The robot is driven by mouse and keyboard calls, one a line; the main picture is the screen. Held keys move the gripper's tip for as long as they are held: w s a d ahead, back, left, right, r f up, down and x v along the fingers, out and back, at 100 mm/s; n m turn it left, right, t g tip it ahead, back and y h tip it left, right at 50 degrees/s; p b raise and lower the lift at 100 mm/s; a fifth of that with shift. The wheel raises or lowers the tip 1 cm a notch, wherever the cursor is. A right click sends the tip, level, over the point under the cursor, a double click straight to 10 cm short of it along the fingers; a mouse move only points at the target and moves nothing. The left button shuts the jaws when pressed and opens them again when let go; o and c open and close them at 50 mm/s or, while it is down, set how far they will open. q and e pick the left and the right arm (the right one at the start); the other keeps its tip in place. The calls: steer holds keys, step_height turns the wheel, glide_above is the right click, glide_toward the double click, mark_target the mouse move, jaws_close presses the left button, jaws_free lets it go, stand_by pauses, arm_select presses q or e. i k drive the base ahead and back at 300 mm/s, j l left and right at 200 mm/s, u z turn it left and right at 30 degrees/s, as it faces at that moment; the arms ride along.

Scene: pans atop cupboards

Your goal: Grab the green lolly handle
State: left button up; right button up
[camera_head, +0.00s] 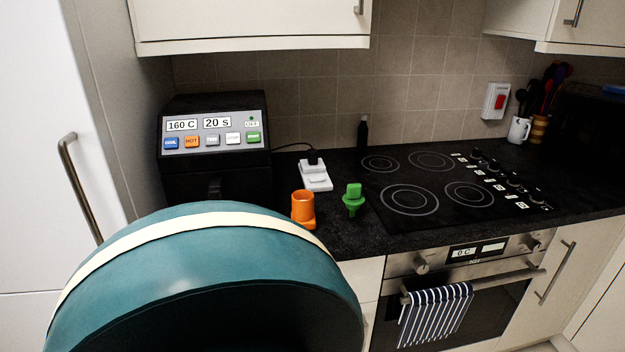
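The green lolly handle (353,198) stands on the dark worktop, just left of the hob. It has a flat upright grip on top and a wider round collar below. An orange cup-like holder (303,210) stands to its left, with a clear gap between them. Neither of my grippers shows in the head view, so nothing is seen touching the handle.
A large teal rounded shape with a cream band (190,240) fills the lower left close to the camera and hides part of the worktop. A black air fryer (212,120), white socket block (316,175) and black hob (440,185) surround the handle.

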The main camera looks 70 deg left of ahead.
mark_target(353, 198)
steer(key=u, duration=1.95)
